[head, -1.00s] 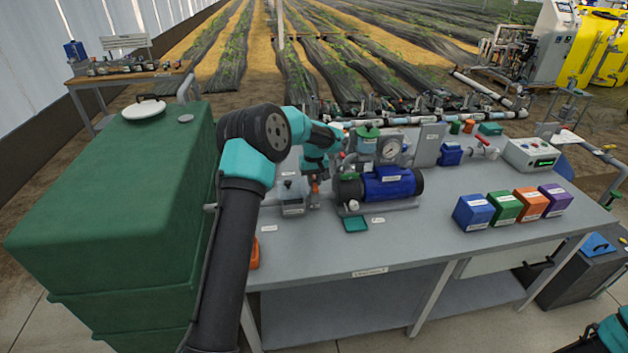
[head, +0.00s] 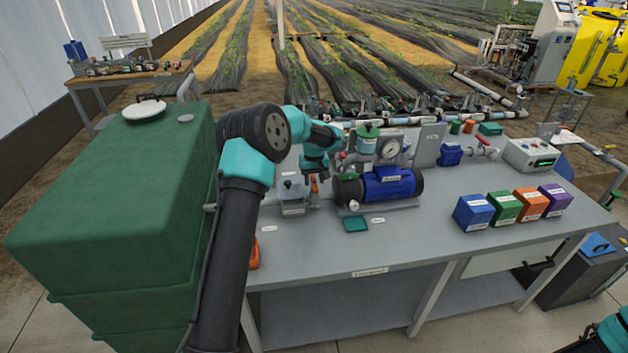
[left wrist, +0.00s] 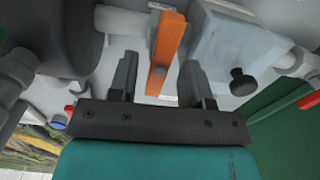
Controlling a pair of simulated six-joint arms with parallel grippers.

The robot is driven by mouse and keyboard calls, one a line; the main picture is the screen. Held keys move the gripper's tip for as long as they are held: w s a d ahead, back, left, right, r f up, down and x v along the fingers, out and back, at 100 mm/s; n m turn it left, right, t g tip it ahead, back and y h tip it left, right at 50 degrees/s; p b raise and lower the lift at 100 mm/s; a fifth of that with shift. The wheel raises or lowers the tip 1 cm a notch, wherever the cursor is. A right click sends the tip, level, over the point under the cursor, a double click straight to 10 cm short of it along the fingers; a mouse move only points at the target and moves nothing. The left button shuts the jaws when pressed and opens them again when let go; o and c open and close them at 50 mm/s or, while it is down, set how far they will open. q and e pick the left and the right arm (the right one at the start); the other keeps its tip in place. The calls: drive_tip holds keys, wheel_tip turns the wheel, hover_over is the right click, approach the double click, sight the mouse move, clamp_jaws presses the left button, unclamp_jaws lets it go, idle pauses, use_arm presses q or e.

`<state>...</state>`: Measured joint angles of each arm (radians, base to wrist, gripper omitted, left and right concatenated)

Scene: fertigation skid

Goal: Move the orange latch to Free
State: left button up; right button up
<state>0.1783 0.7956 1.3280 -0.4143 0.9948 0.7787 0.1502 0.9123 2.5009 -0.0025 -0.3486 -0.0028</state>
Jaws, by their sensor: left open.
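The orange latch (left wrist: 167,42) is a flat upright bar with a dark pivot spot near its lower end in the left wrist view. In the head view, a small orange piece of it (head: 314,186) shows below my left wrist, between the clear box and the blue pump. My left gripper (left wrist: 160,66) is open, with one finger on each side of the latch's line. I see a gap on both sides, and no clear contact. In the head view the left gripper (head: 314,177) is small and partly hidden by its own wrist. My right gripper is not in view.
A green tray (head: 356,224) and several coloured boxes (head: 474,213) sit on the bench (head: 420,244). The bench front is mostly clear.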

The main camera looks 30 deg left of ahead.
sight(314, 182)
use_arm(q)
wheel_tip(314, 182, up, 17)
idle(0.5)
